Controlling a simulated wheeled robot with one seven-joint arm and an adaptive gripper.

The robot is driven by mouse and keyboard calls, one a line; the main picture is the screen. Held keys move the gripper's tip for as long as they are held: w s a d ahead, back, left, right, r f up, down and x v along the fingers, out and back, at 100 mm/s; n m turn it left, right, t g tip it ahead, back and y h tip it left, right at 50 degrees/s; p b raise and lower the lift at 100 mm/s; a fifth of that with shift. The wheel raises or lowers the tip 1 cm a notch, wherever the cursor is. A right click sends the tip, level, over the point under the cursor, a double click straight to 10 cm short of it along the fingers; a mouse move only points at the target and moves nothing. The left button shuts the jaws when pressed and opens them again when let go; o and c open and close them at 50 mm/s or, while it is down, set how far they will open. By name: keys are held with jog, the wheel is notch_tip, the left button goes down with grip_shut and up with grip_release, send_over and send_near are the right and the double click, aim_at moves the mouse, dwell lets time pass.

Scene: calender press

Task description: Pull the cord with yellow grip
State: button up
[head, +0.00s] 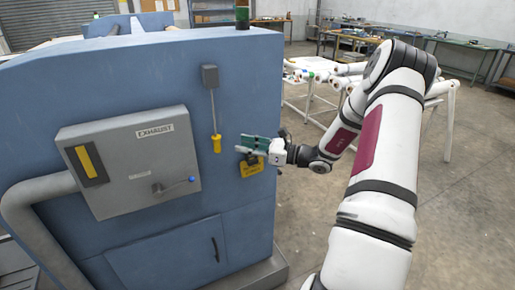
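The cord (213,112) hangs straight down from a small grey box (209,76) on the blue machine's front panel. Its yellow grip (216,143) is at the lower end and hangs free. My gripper (240,144) is just right of the yellow grip, pointing left towards it. The fingers look apart, with a small gap between their tips, and nothing shows between them. They appear clear of the grip, though the depth between them is hard to judge.
A white-framed table (310,95) stands behind my arm. Open floor lies to the right.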

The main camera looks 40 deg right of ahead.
aim_at(217, 144)
jog(key=p+x, duration=0.1)
jog(key=x, duration=0.8)
jog(key=shift+w, duration=0.15)
